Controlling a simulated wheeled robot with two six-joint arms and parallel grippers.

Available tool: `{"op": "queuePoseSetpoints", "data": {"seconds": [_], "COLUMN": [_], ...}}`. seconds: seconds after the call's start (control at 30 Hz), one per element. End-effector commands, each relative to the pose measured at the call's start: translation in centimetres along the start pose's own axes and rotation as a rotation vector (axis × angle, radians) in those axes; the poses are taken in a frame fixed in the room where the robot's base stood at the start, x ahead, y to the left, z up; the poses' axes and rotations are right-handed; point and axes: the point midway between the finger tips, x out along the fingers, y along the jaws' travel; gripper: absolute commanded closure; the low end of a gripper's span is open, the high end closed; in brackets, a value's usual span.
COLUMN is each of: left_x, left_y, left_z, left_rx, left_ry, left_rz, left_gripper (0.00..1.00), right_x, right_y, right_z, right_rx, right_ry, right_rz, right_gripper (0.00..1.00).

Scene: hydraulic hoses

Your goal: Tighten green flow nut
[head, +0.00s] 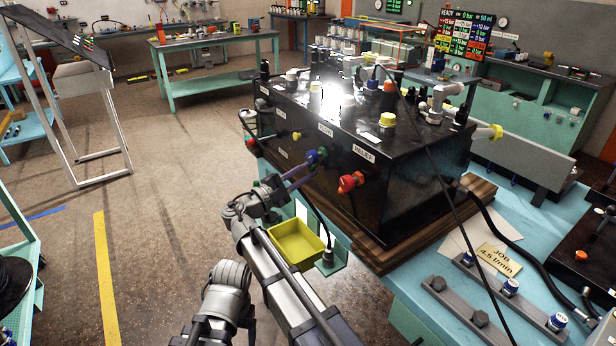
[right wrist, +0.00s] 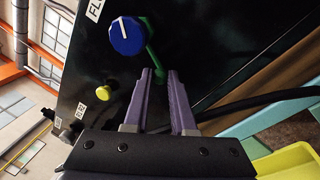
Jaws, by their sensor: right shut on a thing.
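The green flow nut (right wrist: 153,62) shows in the right wrist view as a thin green bar behind the round blue knob (right wrist: 128,36) on the black box's front. In the head view only a little green shows beside the blue knob (head: 318,156). My right gripper (right wrist: 160,74) has its purple fingers shut on the green nut's lower end, just below the blue knob. In the head view the right gripper (head: 306,171) reaches up to the box front from below. The fingers hide part of the nut.
The black box (head: 400,185) stands on a wooden board (head: 430,225) on a turquoise bench. A red relief knob (head: 350,182) sits right of the blue one, a small yellow knob (right wrist: 103,93) to its left. A yellow tray (head: 296,243) lies below. A black hose hangs nearby.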

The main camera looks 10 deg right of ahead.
Motion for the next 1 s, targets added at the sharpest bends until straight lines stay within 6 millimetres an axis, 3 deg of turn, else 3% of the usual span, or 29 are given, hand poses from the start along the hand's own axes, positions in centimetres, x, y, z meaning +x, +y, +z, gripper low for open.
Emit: {"op": "queuePoseSetpoints", "data": {"seconds": [0.4,0.87,0.9,1.0], "left_x": [0.06,0.07,0.07,0.07], "left_y": [0.0,0.01,0.01,0.01], "left_z": [0.0,0.0,0.0,0.0], "left_rx": [0.0,0.0,0.0,0.0], "left_ry": [0.0,0.0,0.0,0.0], "left_rz": [0.0,0.0,0.0,0.0], "left_gripper": [0.24,0.24,0.24,0.24], "right_x": [0.09,0.09,0.09,0.1], "right_y": [0.62,0.59,0.59,0.58], "right_z": [-0.44,-0.42,-0.42,-0.42], "right_rx": [0.121,0.128,0.128,0.128], "right_ry": [-0.024,-0.026,-0.026,-0.026], "right_rz": [0.006,0.005,0.005,0.005], "right_gripper": [1.0,1.0,0.72,0.6]}}
